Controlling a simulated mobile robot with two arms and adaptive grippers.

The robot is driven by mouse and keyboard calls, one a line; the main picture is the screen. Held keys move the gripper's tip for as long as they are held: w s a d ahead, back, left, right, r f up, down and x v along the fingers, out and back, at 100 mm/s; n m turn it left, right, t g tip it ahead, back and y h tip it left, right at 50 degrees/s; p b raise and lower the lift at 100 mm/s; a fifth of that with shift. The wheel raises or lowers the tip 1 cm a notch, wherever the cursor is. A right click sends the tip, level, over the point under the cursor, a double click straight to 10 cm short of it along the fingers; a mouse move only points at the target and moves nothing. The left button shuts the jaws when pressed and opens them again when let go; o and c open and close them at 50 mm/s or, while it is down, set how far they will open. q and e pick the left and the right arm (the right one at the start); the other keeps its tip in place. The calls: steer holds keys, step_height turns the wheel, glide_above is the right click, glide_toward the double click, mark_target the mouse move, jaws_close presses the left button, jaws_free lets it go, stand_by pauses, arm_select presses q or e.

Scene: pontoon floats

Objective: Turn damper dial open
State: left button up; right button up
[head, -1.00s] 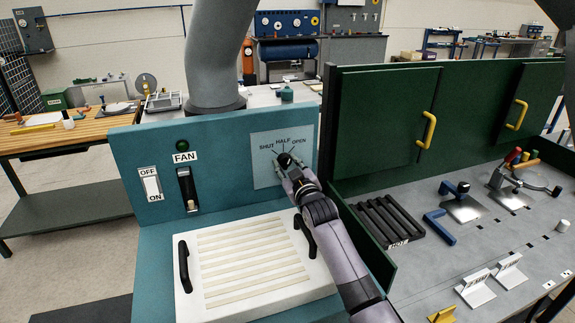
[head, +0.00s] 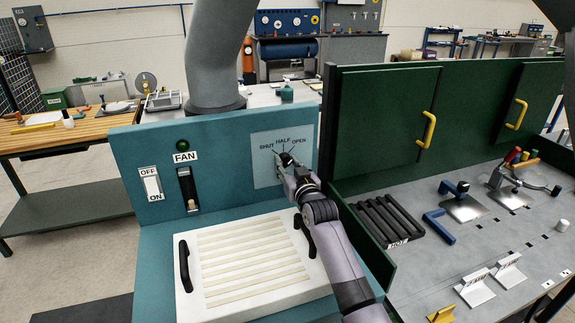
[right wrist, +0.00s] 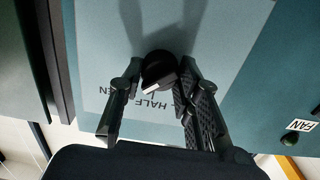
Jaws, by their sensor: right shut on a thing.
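The damper dial is a small black knob (head: 286,159) on a pale blue label plate (head: 265,177) marked SHUT, HALF and OPEN, on the teal upright panel. My right gripper (head: 292,167) is at the dial, and its fingers are shut on it. In the right wrist view, where the lettering is upside down, the black dial (right wrist: 160,68) sits between the two fingers of the right gripper (right wrist: 161,75). A pale mark on its edge lies near the word HALF. The fingers and shadow hide part of the plate. My left gripper is not in view.
A white slatted cover (head: 250,262) with black handles lies below. A green cabinet (head: 385,115) stands close on the right. A grey duct (head: 215,55) rises behind the panel.

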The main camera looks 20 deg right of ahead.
steer(key=shift+f, duration=0.15)
steer(key=o, duration=1.2)
steer(key=shift+c, duration=0.2)
steer(key=shift+s, duration=0.15)
steer(key=s, duration=1.1)
steer(key=shift+s+d, duration=0.2)
steer(key=shift+s, duration=0.2)
